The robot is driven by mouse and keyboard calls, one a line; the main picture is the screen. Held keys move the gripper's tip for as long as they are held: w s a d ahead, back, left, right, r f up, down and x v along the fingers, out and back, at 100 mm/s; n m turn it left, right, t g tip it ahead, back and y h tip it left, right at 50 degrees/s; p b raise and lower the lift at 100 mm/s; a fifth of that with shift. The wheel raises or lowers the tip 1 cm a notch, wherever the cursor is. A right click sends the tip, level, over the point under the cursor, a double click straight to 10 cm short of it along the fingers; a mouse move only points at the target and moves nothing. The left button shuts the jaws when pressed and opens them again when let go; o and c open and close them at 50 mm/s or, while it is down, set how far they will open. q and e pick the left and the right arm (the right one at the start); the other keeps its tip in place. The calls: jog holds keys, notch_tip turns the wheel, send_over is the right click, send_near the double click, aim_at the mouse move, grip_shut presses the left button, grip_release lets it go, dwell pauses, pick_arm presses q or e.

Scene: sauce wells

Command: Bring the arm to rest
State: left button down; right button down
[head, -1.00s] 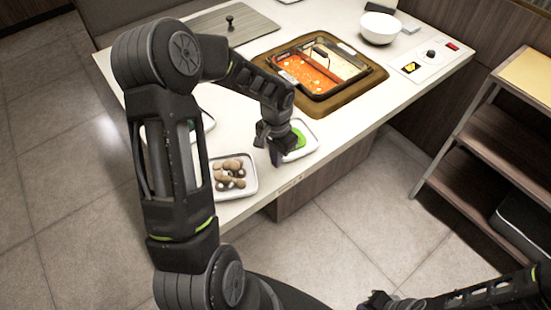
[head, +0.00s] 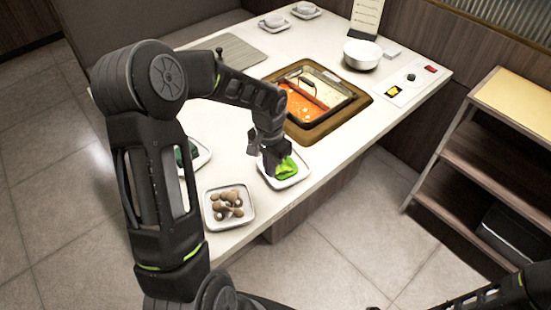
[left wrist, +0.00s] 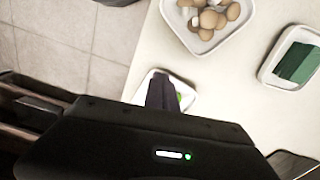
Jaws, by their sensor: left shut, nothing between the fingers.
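My left arm comes in from the left in the head view and reaches over the table. Its gripper (head: 270,168) is shut and empty, pointing down over the left part of a small white dish (head: 300,176) with green food (head: 286,168). I cannot tell how high above the dish it is. In the left wrist view the dark fingers (left wrist: 163,95) are together and hide part of this dish (left wrist: 187,88). My right arm (head: 490,294) shows at the bottom right; its gripper is almost wholly cut off by the lower edge.
A mushroom dish (head: 214,220) and another dish with dark green food (head: 204,158) stand nearby. A divided hotpot (head: 318,113) is set in the table (head: 245,240). A white bowl (head: 362,55) stands behind. A wooden shelf (head: 480,150) stands right; open floor lies between.

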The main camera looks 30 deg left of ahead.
pick_arm(q)
jog(key=w+d+t, duration=0.1)
jog(key=w+d+f+t, duration=0.1)
jog(key=w, duration=0.1)
jog(key=shift+w+d+n+h, duration=0.2)
jog(key=shift+d+n+h, duration=0.1)
jog(key=shift+d+h, duration=0.1)
jog(key=s+d+f+n+t+h, duration=0.2)
jog(key=s+d+f+h, duration=0.15)
jog(key=d+f, duration=0.8)
jog(key=s+d+f+g, duration=0.1)
jog(key=s+d+f, duration=0.3)
jog(key=s, duration=0.5)
jog(key=s+d+f+g, duration=0.2)
jog(key=s+d+f, duration=0.2)
jog(key=s+d, duration=0.3)
jog(key=s, duration=0.3)
jog(key=shift+s+n+g, duration=0.25)
jog(key=shift+n+g, duration=0.05)
jog(key=shift+n, duration=0.1)
